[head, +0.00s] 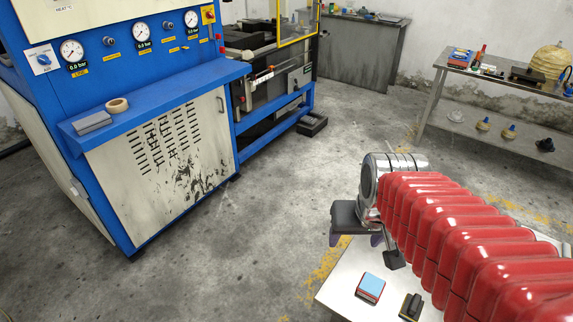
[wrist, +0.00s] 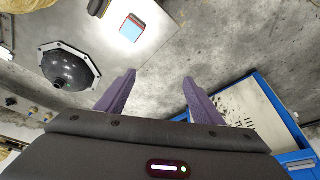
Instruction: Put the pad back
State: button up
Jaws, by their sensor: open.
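A small pad-like block with a light blue top and a red side (head: 370,288) lies flat on a pale metal plate (head: 345,271) at the bottom right of the head view. It also shows near the top of the wrist view (wrist: 132,27). My gripper (head: 356,240) hangs above and behind the plate in the head view, apart from the block. In the wrist view its two purple fingers (wrist: 159,80) stand wide apart with nothing between them. A black and yellow block (head: 411,306) lies to the right of the blue-topped one, partly cut by my red arm.
A cluttered metal table (head: 490,72) stands at the back right. A black dome (wrist: 70,67) shows left in the wrist view. Open floor lies between.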

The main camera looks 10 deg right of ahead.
jog(key=s+a+r+n+t, duration=0.1)
jog(key=a+r, duration=0.1)
jog(key=a, duration=0.2)
jog(key=s+a+r+n+y, duration=0.1)
jog(key=s+a+r+n, duration=0.1)
jog(key=a, duration=0.2)
jog(key=shift+s+a+r+t, duration=0.15)
jog(key=shift+s+r+t, duration=0.15)
jog(key=shift+r+t, duration=0.1)
jog(key=shift+c, duration=0.4)
